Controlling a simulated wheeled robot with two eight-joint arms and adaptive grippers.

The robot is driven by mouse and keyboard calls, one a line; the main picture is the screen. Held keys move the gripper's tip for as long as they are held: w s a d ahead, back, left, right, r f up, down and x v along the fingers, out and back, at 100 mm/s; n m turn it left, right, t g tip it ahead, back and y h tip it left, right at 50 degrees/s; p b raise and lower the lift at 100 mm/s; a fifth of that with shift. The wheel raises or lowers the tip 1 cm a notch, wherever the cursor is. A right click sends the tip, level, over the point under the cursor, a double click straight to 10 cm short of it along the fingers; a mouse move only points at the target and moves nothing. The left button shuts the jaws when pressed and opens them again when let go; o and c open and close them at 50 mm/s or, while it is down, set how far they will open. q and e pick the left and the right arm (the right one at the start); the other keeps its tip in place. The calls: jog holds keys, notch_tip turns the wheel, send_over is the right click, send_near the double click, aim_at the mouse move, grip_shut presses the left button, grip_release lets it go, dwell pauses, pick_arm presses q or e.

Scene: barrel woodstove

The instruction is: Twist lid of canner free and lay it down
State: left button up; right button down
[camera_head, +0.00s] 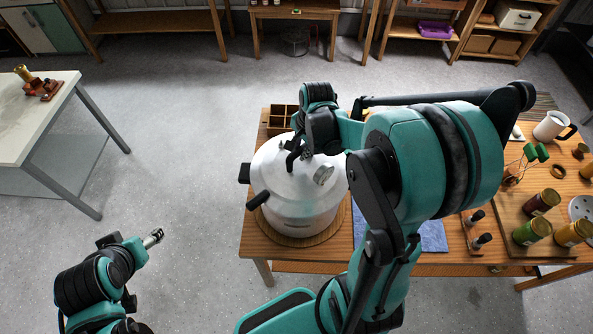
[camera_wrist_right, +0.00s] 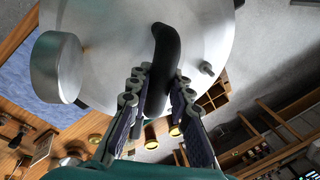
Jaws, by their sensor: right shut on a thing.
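The silver canner (camera_head: 300,222) stands upright on a round wooden mat (camera_head: 290,240) at the table's left end. Its metal lid (camera_head: 280,185) sits on top, with a round metal fitting (camera_head: 324,176) on it. Two black handles stick out at the canner's left, pointing apart. My right gripper (camera_head: 296,153) is over the lid's far side. In the wrist view the right gripper (camera_wrist_right: 160,90) has its fingers on both sides of a curved black handle (camera_wrist_right: 165,50) on the lid (camera_wrist_right: 120,30). My left gripper (camera_head: 153,238) is low at the left, over the floor, away from the canner.
A divided wooden box (camera_head: 281,116) stands behind the canner. A blue cloth (camera_head: 433,236) lies to its right, partly hidden by my right arm. Jars (camera_head: 533,231) and a white mug (camera_head: 551,126) stand farther right. A pale table (camera_head: 30,110) is at the left, with open floor between.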

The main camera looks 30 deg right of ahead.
jog(key=shift+r+p, duration=0.45)
jog(key=shift+r, duration=0.3)
jog(key=shift+r+p, duration=1.8)
jog(key=shift+r, duration=0.6)
jog(key=shift+f, duration=0.1)
